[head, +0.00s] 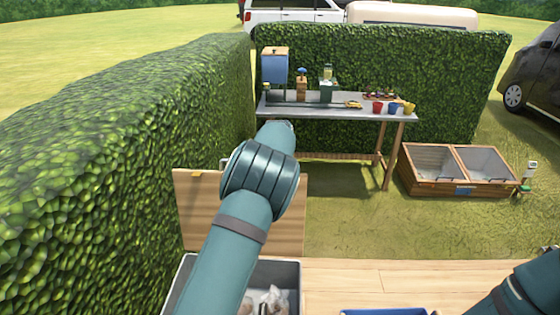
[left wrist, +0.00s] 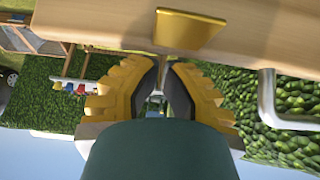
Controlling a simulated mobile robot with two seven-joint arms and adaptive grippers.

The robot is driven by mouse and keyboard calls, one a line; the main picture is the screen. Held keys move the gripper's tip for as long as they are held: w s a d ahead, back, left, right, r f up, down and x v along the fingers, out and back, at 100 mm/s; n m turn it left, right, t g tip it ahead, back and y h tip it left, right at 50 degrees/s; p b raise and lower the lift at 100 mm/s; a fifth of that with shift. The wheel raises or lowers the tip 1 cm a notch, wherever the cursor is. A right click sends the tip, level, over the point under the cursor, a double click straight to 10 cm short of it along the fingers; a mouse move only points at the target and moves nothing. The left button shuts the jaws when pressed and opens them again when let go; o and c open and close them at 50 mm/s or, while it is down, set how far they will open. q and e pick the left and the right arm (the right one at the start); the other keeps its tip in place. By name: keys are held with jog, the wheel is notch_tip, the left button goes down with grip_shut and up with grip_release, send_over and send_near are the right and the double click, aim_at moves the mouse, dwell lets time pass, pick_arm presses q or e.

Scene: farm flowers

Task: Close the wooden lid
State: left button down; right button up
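The wooden lid (head: 197,215) stands raised, a pale plank panel behind the grey bin (head: 180,285), with a small yellow tab (head: 197,174) on its top edge. My left arm crosses in front of the lid and hides its middle; the left gripper itself is hidden in the head view. In the left wrist view, the left gripper (left wrist: 163,68) has yellow fingers with a narrow gap between them and nothing clearly held. The lid's wooden edge (left wrist: 100,22) and yellow tab (left wrist: 187,30) lie just beyond the fingertips. My right gripper is out of view.
A tall hedge (head: 110,170) runs close along the left. A worktable (head: 340,110) with pots and boxes stands behind. A wooden cold frame (head: 430,187) sits on the grass at right. A grey metal bracket (left wrist: 267,95) shows beside the lid in the wrist view.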

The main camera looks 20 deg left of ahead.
pick_arm(q)
jog(key=s, duration=0.3)
jog(key=shift+d+r, duration=0.2)
jog(key=shift+d, duration=0.15)
jog(key=shift+f, duration=0.1)
